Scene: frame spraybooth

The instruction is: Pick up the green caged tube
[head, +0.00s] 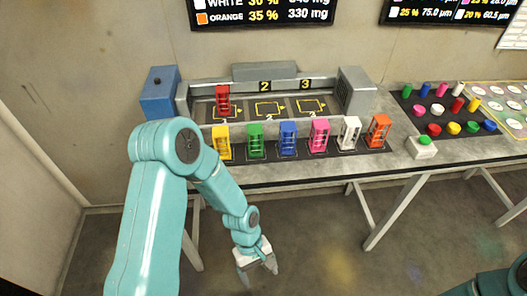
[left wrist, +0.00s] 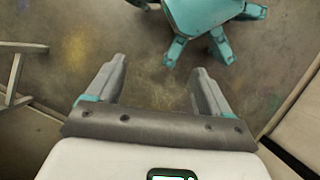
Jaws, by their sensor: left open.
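The green caged tube (head: 256,140) stands upright in the row at the front of the bench, between the yellow caged tube (head: 222,142) and the blue caged tube (head: 288,138). My left gripper (head: 259,279) hangs below the bench's front edge, pointing down at the floor, well apart from the green tube. In the left wrist view its two fingers (left wrist: 155,88) are spread with only floor between them. The green tube is out of the left wrist view. My right gripper is not seen; only a teal part of my body shows at the lower right of the head view.
Pink (head: 319,134), white (head: 349,133) and orange (head: 379,130) caged tubes continue the row rightward. A red caged tube (head: 223,101) stands behind in the grey booth (head: 362,92), by bays 2 and 3. A blue box (head: 160,92) is left. Coloured pieces cover a black mat (head: 408,118) at right.

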